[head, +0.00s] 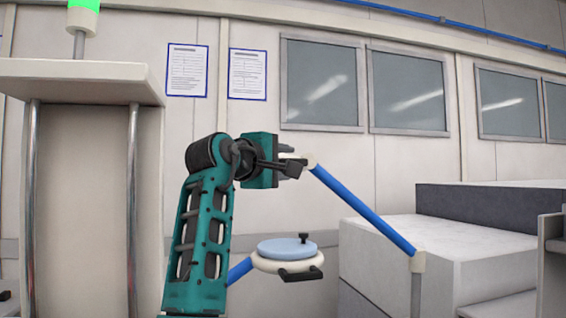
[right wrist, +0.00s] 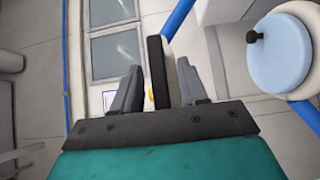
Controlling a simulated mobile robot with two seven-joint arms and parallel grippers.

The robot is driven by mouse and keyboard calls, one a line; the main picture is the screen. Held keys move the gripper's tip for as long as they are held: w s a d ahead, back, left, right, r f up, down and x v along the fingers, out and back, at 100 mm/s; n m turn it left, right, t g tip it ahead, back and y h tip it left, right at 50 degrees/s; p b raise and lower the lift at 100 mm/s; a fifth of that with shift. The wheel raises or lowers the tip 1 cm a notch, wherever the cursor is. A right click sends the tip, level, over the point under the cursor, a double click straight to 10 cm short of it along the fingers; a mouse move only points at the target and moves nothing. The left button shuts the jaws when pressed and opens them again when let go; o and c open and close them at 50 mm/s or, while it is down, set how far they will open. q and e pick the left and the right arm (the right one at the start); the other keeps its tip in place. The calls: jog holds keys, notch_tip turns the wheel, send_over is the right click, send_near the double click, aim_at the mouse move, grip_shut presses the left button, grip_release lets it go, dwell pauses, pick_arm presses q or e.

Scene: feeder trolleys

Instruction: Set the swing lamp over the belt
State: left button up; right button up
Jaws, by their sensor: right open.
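The swing lamp has a round head (head: 288,260) with a pale blue disc, a cream ring, a small black knob and a dark handle (head: 299,273). One blue arm (head: 360,210) slopes from a post at the right up to a cream joint (head: 309,160). Another blue piece runs behind my arm. My right gripper (head: 291,168) is level with that joint, above and apart from the head. In the right wrist view its jaws (right wrist: 160,68) are open, with a dark bar between them that I cannot identify; the lamp head (right wrist: 282,52) is at right. I cannot make out the belt.
A tall cream cabinet (head: 80,185) with metal rods and a green-topped beacon (head: 82,18) stands at left. The wall behind has windows and two notices.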

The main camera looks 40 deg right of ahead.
grip_shut()
dwell(0.3)
dwell(0.3)
